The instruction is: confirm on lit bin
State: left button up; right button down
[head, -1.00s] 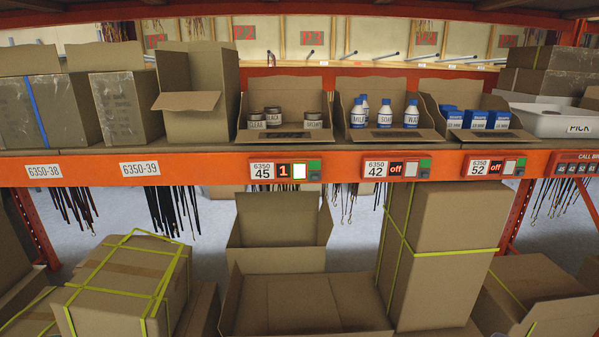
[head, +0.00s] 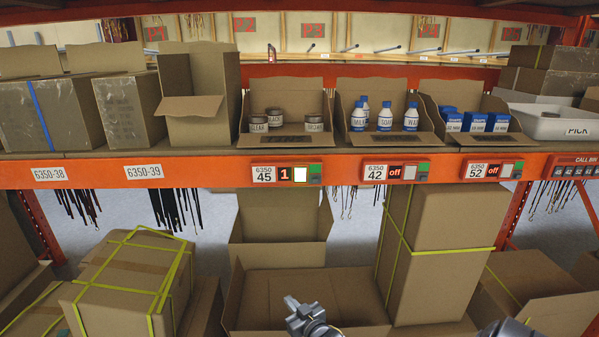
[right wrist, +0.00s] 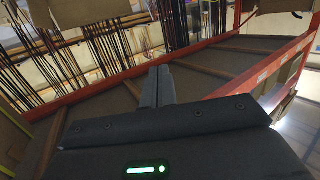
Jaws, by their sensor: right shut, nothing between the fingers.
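The pick module of bin 6350-45 (head: 286,173) is on the orange shelf beam. The modules of bin 42 (head: 390,171) and bin 52 (head: 490,170) read off. My right gripper (head: 291,303) is low in the head view, well below the lit module and apart from it. In the right wrist view its fingers (right wrist: 158,86) are together and empty. My left gripper is not in view.
White bottles with blue caps (head: 385,119) stand in bin 42, blue boxes (head: 475,122) in bin 52. Below the beam are an open carton (head: 250,295), a tall strapped carton (head: 440,255) and a strapped box (head: 130,280). Dark straps (head: 175,207) hang behind the beam.

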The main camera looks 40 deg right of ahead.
jog(key=d+r+t+p, duration=0.1)
jog(key=r+t, duration=0.3)
jog(key=r, duration=1.4)
jog(key=s+d+r+t+p, duration=0.1)
jog(key=r+t, duration=0.3)
jog(key=r, duration=1.4)
jog(key=shift+s+d+h, duration=0.3)
jog(key=shift+d+h, duration=0.1)
jog(key=shift+d, duration=0.4)
jog(key=shift+w, duration=0.1)
jog(key=b, duration=0.3)
send_near(296, 169)
notch_tip(296, 169, up, 2)
jog(key=w+a, duration=0.1)
jog(key=w, duration=0.1)
jog(key=shift+w+d+r, duration=0.15)
jog(key=shift+w+d, duration=0.05)
jog(key=shift+w, duration=0.25)
jog(key=shift+w+d+r, duration=0.1)
jog(key=shift+w+d, duration=0.15)
jog(key=shift+w, duration=0.25)
jog(key=shift+w+d, duration=0.25)
jog(key=shift+w, duration=0.05)
